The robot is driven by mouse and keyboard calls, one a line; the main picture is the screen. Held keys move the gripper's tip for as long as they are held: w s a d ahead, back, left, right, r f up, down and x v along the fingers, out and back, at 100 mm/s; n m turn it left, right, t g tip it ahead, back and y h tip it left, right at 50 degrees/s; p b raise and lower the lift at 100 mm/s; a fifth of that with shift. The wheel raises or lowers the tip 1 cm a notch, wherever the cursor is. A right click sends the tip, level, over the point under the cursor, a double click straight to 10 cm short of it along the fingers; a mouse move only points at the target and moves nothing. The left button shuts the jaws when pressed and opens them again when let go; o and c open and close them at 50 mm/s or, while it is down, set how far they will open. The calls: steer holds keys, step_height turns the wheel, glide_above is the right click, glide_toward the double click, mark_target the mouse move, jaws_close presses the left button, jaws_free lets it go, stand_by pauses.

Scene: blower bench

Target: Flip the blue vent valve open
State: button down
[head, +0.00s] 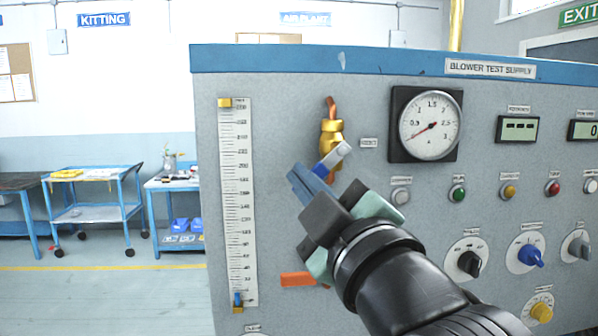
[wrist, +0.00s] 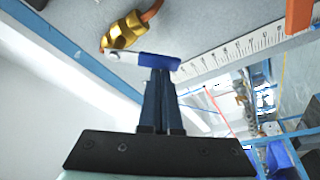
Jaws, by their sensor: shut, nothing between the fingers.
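The vent valve has a brass body (head: 332,131) on the upper part of the grey panel, with a copper pipe at its top; the brass body also shows in the wrist view (wrist: 122,32). Its lever has a pale metal part and a blue sleeve (wrist: 158,61). My gripper partly hides the sleeve in the head view.
A vertical scale (head: 238,200) stands left of the valve. An orange handle (head: 297,280) sits below my gripper. A gauge (head: 430,124), buttons and knobs lie to the right. Blue carts (head: 95,213) stand on the floor at the left.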

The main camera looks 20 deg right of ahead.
steer(key=n+b, duration=0.1)
steer(key=n, duration=0.1)
steer(key=d+f+n+g+y+b, duration=0.1)
steer(key=n, duration=0.1)
steer(key=d+f+n+b, duration=0.1)
steer(key=n, duration=0.1)
steer(key=shift+s+g+b, duration=0.25)
steer(key=shift+g+b, duration=0.15)
steer(key=shift+r, duration=0.1)
